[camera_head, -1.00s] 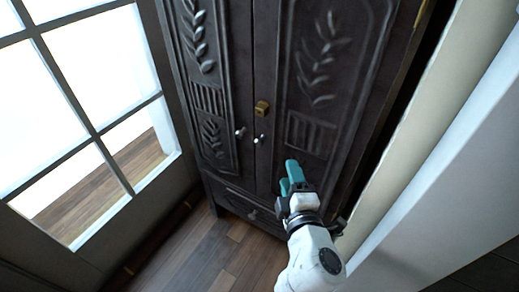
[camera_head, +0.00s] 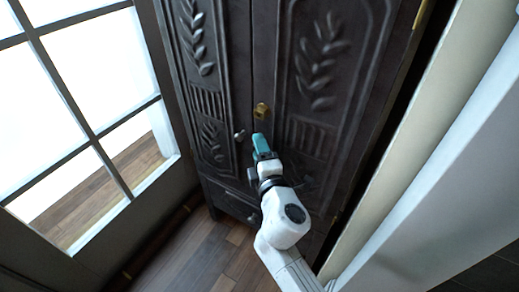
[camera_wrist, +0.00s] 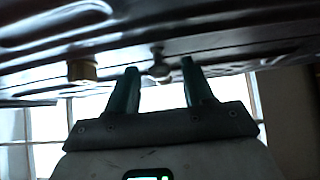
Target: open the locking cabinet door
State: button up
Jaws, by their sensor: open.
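The dark carved cabinet (camera_head: 310,75) stands ahead with its left door (camera_head: 200,70) and right door (camera_head: 318,125) shut. A brass lock (camera_head: 261,110) sits near the seam; it also shows in the wrist view (camera_wrist: 82,69). The left door's small metal knob (camera_head: 240,135) is in plain sight. The right door's knob is hidden behind my gripper (camera_head: 259,138) in the head view. In the wrist view, a metal knob (camera_wrist: 158,66) appears between the open teal fingertips of my gripper (camera_wrist: 159,70). I cannot tell whether they touch it.
A paned window (camera_head: 85,110) stands left of the cabinet. A pale wall (camera_head: 440,150) runs close along the right side. A drawer (camera_head: 232,202) lies under the doors. Wooden floor (camera_head: 190,255) is clear in front.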

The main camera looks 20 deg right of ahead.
jog(key=shift+w, duration=0.2)
grip_shut()
dwell(0.4)
